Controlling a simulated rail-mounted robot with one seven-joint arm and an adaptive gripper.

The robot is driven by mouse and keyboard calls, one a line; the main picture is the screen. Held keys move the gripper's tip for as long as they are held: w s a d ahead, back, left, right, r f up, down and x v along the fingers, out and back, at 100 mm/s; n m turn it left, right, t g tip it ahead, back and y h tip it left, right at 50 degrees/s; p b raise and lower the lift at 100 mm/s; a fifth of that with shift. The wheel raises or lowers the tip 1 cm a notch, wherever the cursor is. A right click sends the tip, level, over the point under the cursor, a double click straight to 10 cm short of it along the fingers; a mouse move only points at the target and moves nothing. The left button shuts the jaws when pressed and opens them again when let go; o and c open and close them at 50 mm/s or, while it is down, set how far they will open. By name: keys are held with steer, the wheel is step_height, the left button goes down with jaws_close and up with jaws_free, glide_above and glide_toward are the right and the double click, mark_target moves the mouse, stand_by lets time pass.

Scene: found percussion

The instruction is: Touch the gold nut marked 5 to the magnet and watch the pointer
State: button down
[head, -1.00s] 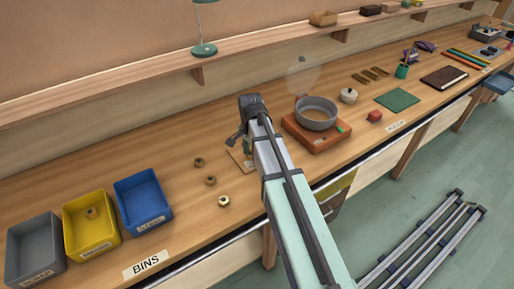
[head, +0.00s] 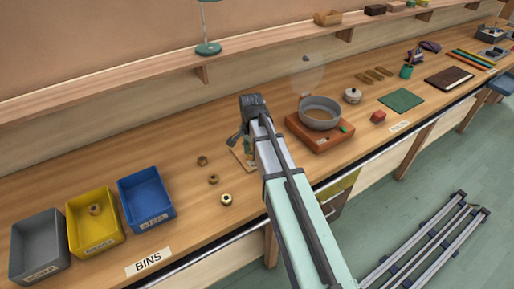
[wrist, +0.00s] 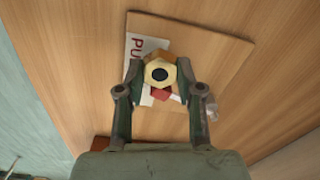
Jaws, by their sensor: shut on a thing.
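My gripper (wrist: 160,72) is shut on a gold hexagonal nut (wrist: 152,85) with a dark hole; no number is readable on it. In the wrist view the nut is over a tan board (wrist: 210,45) with a white label (wrist: 136,48), partly covered. A red piece (wrist: 160,94) shows just below the nut, apparently part of the board's pointer or magnet; I cannot tell which, nor whether they touch. In the head view my arm hides most of the board (head: 238,163) and the nut.
Three loose nuts (head: 226,199) lie left of the arm. The blue bin (head: 164,212), yellow bin (head: 112,241) and grey bin (head: 60,260) stand at the left, one nut in the yellow. A grey pan (head: 319,122) on an orange base (head: 310,139) stands right of the arm.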

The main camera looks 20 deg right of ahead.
steer(key=shift+a, duration=0.1)
steer(key=shift+s+a+p, duration=0.1)
steer(key=shift+s+a, duration=0.15)
steer(key=shift+a, duration=0.5)
steer(key=shift+s+a+p, duration=0.15)
steer(key=shift+s+a, duration=0.05)
steer(key=shift+a, duration=0.6)
steer(key=shift+s+a+p, duration=0.1)
steer(key=shift+s+a, duration=0.15)
steer(key=shift+a, duration=0.5)
step_height(320, 180, up, 8)
steer(key=p, duration=0.5)
